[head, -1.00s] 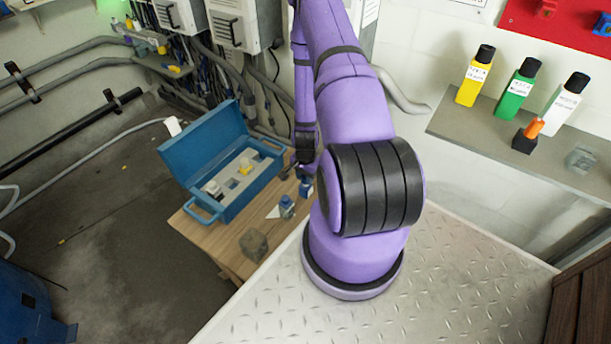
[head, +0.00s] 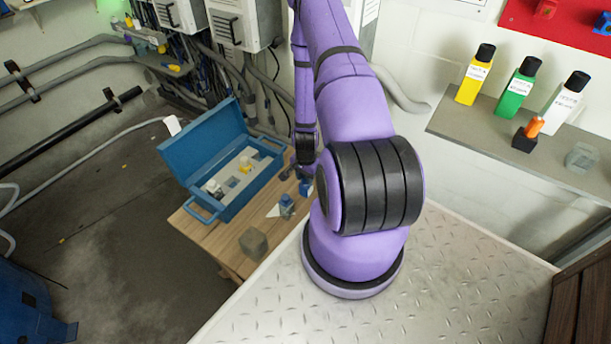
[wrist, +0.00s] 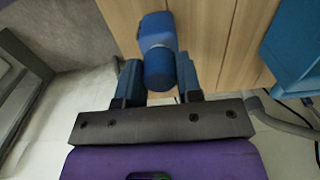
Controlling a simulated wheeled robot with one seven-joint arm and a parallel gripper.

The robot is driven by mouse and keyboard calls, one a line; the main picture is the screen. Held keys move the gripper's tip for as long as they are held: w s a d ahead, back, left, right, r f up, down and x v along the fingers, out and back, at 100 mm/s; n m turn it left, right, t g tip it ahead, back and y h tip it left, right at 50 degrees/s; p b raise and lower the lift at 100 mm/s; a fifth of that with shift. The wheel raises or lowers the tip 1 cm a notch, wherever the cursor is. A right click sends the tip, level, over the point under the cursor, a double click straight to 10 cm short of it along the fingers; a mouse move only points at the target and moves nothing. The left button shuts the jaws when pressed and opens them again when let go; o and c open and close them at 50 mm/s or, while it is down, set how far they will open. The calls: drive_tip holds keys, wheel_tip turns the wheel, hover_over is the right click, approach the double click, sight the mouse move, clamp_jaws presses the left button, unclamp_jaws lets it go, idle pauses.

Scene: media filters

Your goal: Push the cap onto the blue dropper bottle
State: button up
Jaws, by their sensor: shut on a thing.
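A dark blue cylinder (wrist: 160,72), which looks like the cap, sits between the two blue fingers of my gripper (wrist: 159,80) in the wrist view. My gripper is shut on it. A lighter blue rounded piece (wrist: 157,28) shows just beyond the cylinder; I cannot tell whether they touch or are one piece. In the head view, a small blue bottle (head: 287,205) stands upright on the wooden table (head: 208,236). A dark blue piece (head: 305,188) shows beside it, under my gripper, partly hidden by my arm.
An open blue case (head: 216,149) with a light insert stands left of the bottle. A greyish block (head: 253,242) sits at the table's front. A shelf (head: 480,138) at right holds yellow, green and white bottles.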

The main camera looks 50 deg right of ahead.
drive_tip(key=shift+f, duration=0.45)
drive_tip(key=o, duration=1)
drive_tip(key=shift+r, duration=2.95)
